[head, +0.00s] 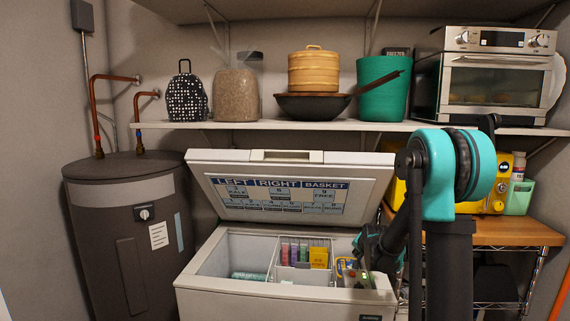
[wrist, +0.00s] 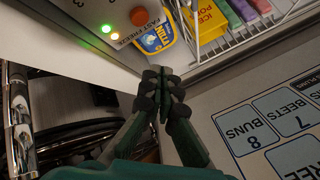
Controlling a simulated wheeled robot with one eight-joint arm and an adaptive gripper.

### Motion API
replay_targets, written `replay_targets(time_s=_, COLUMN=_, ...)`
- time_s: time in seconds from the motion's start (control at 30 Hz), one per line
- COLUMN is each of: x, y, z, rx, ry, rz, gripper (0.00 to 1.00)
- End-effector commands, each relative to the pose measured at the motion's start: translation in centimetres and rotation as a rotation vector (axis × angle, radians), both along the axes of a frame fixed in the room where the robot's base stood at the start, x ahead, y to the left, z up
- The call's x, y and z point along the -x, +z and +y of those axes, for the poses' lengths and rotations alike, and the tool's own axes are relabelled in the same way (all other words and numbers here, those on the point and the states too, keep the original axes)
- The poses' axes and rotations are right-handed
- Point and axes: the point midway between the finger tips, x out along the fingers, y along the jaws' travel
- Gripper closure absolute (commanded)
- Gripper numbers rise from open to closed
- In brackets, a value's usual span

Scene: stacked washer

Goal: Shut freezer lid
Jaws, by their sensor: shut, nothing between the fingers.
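The chest freezer (head: 245,304) stands in the middle of the head view with its inside showing. Its white lid (head: 375,175) is raised and tilted back, with a label chart on its underside. The lid's underside also shows at the lower right of the wrist view (wrist: 220,108). My gripper (wrist: 165,85) is shut and empty. In the wrist view its fingertips are by the freezer's right rim, between the control lights and the lid. In the head view my gripper is at the freezer's right side, partly hidden by my arm. I cannot tell whether it touches the lid.
Inside the freezer are colored boxes (head: 318,257) and a wire divider. A shelf (head: 230,125) above holds a backpack, wok, green bin and oven (head: 495,85). A water heater (head: 125,240) stands left. A wooden-topped wire rack (head: 515,233) stands right, close to my arm.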

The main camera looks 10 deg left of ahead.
Motion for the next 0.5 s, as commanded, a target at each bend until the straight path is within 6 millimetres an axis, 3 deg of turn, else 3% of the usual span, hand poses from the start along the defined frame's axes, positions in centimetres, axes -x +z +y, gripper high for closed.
replay_targets(time_s=0.27, x=0.7, y=0.2, z=-0.1, rx=0.009, ry=0.007, rz=0.006, gripper=1.00)
replay_targets(time_s=0.37, x=2.9, y=0.5, z=-0.3, rx=0.039, ry=0.033, rz=0.027, gripper=1.00)
replay_targets(time_s=0.5, x=8.5, y=1.0, z=-0.8, rx=0.114, ry=0.102, rz=0.080, gripper=1.00)
